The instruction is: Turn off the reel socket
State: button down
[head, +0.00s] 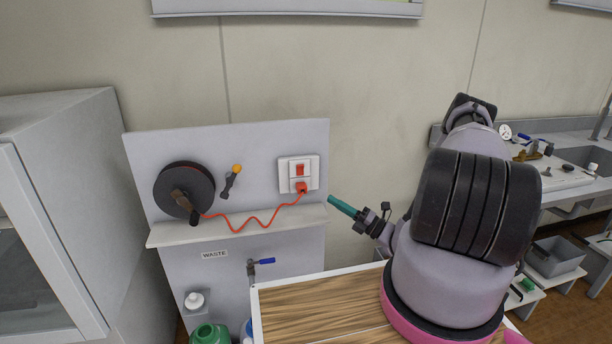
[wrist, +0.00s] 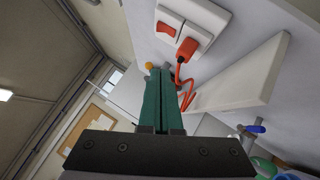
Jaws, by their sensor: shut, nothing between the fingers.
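The reel socket (head: 298,174) is a white plate on the grey panel, with a red rocker switch (head: 300,170) above a plugged-in red plug (head: 301,188). In the wrist view the socket (wrist: 177,37) is at the top, with its red switch (wrist: 169,29) and the plug (wrist: 186,48). An orange-red cord (head: 255,222) runs from the plug to the dark reel (head: 184,190). My gripper (head: 331,199) has teal fingers, shut and empty. In the head view it is to the right of the socket and slightly lower. It appears apart from the switch.
A narrow shelf (head: 240,228) juts out below the socket. A blue-handled tap (head: 262,262) and bottles are lower down. A wooden-topped table (head: 320,312) is in front. A grey cabinet (head: 60,190) stands at left; a sink counter is at right.

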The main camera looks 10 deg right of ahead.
send_near(300, 170)
jog(key=shift+s+a+r+x, duration=0.1)
jog(key=shift+s+x, duration=0.1)
jog(key=shift+x, duration=0.95)
jog(key=shift+s+a+r+x, duration=0.1)
jog(key=shift+s+a+x, duration=0.1)
jog(key=shift+x, duration=0.95)
jog(key=shift+s+a+r+x, duration=0.1)
jog(key=shift+s+x, duration=0.1)
jog(key=shift+x, duration=0.95)
